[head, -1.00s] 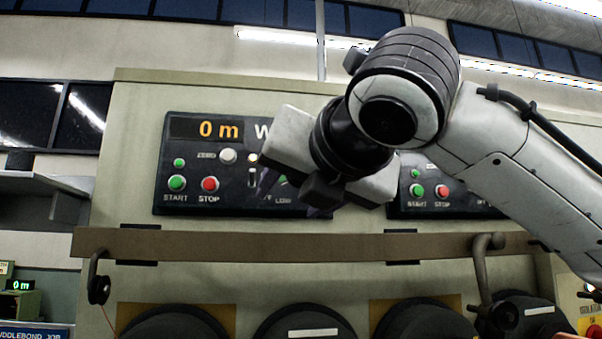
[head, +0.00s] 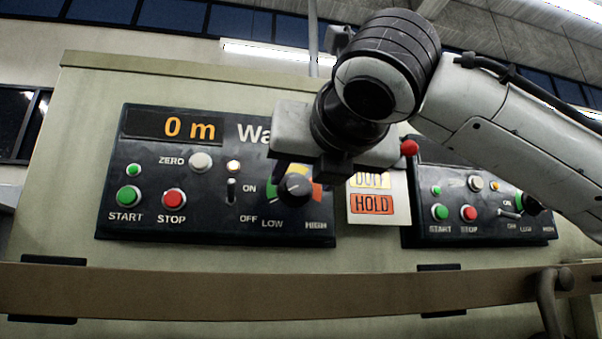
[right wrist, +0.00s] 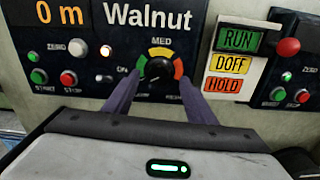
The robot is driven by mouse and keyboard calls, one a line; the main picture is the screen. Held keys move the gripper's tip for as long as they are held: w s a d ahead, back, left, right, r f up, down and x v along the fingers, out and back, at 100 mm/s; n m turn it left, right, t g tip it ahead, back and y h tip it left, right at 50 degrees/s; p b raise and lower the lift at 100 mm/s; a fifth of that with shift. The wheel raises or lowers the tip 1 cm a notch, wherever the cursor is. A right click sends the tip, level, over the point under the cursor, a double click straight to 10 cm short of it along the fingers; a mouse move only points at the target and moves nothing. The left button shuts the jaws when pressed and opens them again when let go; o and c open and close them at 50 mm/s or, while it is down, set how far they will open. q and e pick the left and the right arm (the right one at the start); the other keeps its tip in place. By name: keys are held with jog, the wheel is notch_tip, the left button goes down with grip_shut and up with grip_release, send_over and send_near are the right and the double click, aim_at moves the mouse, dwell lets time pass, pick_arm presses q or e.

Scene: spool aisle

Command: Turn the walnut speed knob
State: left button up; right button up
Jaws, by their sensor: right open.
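The walnut speed knob (head: 295,188) is a round black knob with a white mark on the Walnut panel (head: 150,225), over a green, yellow and red dial. My right gripper (head: 303,172) is close in front of it, partly covering the dial and the panel's name. In the right wrist view the knob (right wrist: 157,68) shows between the two spread, empty fingers (right wrist: 160,80). I cannot tell whether the fingertips reach around it. My left gripper is not in view.
Left of the knob are an ON/OFF switch (head: 231,192), a red STOP button (head: 174,199) and a green START button (head: 129,196). A RUN/DOFF/HOLD sign (right wrist: 231,65) is to the right, before a second panel (head: 470,240). A brown rail (head: 220,292) crosses below.

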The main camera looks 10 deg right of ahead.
aim_at(297, 188)
jog(key=shift+w+r, duration=0.1)
jog(key=shift+w, duration=1.1)
jog(key=c, duration=1)
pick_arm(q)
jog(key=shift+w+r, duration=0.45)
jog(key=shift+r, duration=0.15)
pick_arm(e)
jog(key=shift+c, duration=0.2)
